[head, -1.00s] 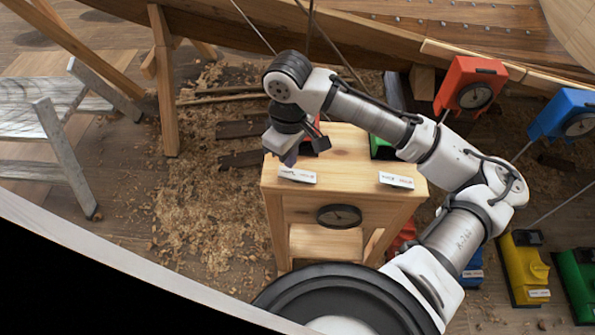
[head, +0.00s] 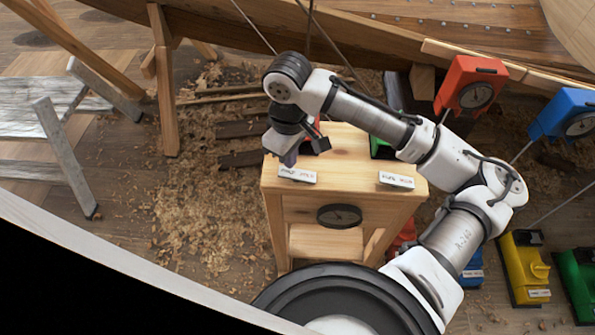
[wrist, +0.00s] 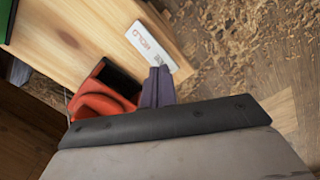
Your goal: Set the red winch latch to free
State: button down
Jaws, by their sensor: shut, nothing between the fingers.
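A red winch (wrist: 95,104) with black parts sits on the wooden bench beside my fingers in the wrist view. In the head view only a small red and black part of it (head: 321,143) shows behind my wrist. A white label plate (head: 297,173) lies at the bench's front left edge; in the wrist view (wrist: 153,47) the word HOLD is readable on it. My gripper (wrist: 158,76) is shut and empty, its purple fingertips between the red winch and the plate. In the head view the fingertips (head: 289,159) are just behind the plate. I cannot make out the latch or its setting.
The bench (head: 350,160) also bears a green winch (head: 382,147), partly hidden by my arm, and a second label plate (head: 396,180).

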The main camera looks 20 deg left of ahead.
jog(key=shift+f+b, duration=1.05)
jog(key=shift+f, duration=0.65)
dwell(0.5)
notch_tip(320, 180, up, 7)
jog(key=p, duration=0.6)
jog(key=shift+r+p, duration=0.1)
jog(key=shift+p, duration=0.25)
